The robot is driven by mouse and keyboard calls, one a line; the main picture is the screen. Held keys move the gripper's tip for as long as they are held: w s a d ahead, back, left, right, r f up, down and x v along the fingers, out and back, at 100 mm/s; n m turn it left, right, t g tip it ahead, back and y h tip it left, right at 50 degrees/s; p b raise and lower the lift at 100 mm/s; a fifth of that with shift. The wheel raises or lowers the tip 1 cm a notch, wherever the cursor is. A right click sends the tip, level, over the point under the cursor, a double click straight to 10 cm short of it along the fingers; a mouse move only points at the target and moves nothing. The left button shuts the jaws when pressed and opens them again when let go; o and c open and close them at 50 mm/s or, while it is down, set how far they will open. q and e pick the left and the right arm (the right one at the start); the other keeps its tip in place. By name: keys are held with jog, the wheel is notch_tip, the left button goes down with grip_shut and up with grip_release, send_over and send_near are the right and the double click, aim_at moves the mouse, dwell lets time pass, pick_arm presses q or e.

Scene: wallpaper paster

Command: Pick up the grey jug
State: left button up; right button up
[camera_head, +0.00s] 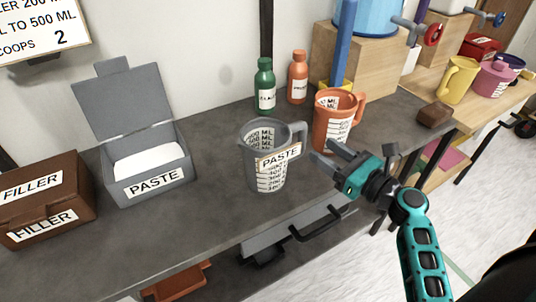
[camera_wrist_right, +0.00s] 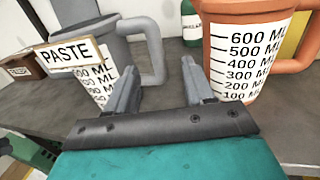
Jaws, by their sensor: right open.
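The grey jug (camera_head: 262,172) with a PASTE label stands upright on the dark grey counter, its handle pointing right. It also shows at the left of the right wrist view (camera_wrist_right: 84,28), with its handle (camera_wrist_right: 152,52) near the left finger. My right gripper (camera_head: 326,154) is open and empty, just right of the jug's handle. In the right wrist view its fingers (camera_wrist_right: 160,92) point toward the gap between the grey jug and an orange jug (camera_wrist_right: 250,45). My left gripper is not in view.
The orange jug (camera_head: 334,118) stands close behind the right gripper. Green (camera_head: 265,85) and orange (camera_head: 298,76) bottles stand near the wall. The open grey PASTE box (camera_head: 190,168) and brown FILLER box (camera_head: 75,192) are to the left. Counter (camera_head: 215,215) in front of the jug is clear.

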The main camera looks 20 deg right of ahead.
aim_at(305, 140)
jog(key=x, duration=0.9)
jog(key=shift+w+a+f, duration=0.1)
jog(key=shift+w+a, duration=0.05)
jog(key=shift+a, duration=0.15)
grip_shut()
